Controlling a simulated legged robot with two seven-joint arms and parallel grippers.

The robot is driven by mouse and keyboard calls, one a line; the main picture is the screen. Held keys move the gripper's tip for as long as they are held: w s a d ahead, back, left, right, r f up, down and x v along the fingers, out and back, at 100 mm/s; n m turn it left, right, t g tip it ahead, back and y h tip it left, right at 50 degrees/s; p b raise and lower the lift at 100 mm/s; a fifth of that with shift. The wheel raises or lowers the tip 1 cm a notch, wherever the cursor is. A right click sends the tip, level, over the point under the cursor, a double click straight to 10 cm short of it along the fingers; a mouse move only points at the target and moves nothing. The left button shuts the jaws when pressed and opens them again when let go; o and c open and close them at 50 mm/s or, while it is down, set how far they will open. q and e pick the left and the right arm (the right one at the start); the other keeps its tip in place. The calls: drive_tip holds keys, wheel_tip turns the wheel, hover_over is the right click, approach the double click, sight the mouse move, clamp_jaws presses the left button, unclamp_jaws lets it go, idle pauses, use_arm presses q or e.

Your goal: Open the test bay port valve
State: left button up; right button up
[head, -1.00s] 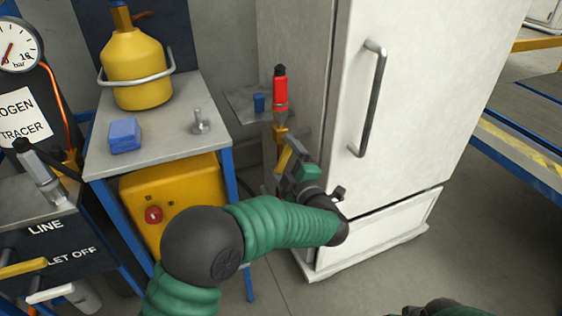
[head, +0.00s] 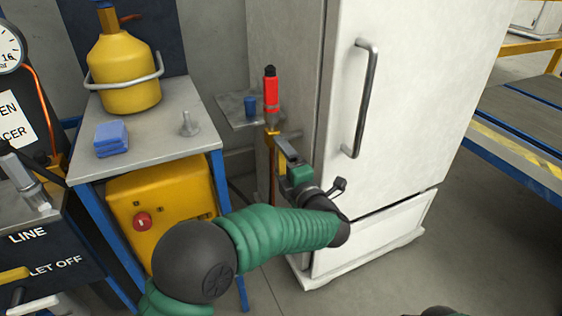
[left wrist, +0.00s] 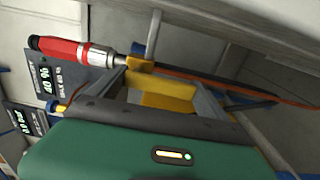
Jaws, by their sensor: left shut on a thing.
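The port valve stands beside the white cabinet. In the head view it shows as a brass fitting (head: 272,128) below a red connector (head: 270,92). In the left wrist view the red connector (left wrist: 68,50) lies across the upper left. A yellow valve handle (left wrist: 165,88) runs from the fitting between my left fingers. My left gripper (head: 285,147) is at the valve, just under the red connector, and is shut on the yellow handle. Its fingers mostly hide the handle in the head view.
The white cabinet (head: 410,90) with a long grey handle stands right beside my left gripper. A small shelf (head: 235,112) holds a blue cap behind the valve. The grey-topped table (head: 150,138) at left carries a yellow bottle (head: 125,72) and a blue block (head: 111,139).

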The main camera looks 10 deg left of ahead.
use_arm(q)
drive_tip(key=shift+f, duration=0.25)
drive_tip(key=o, duration=1.8)
drive_tip(key=shift+o, duration=0.2)
drive_tip(key=shift+s+d+r, duration=0.15)
drive_tip(key=shift+s+r, duration=0.05)
drive_tip(key=p+v, duration=0.6)
drive_tip(key=v, duration=1)
drive_tip(key=shift+d+f, duration=0.2)
drive_tip(key=shift+s, duration=0.15)
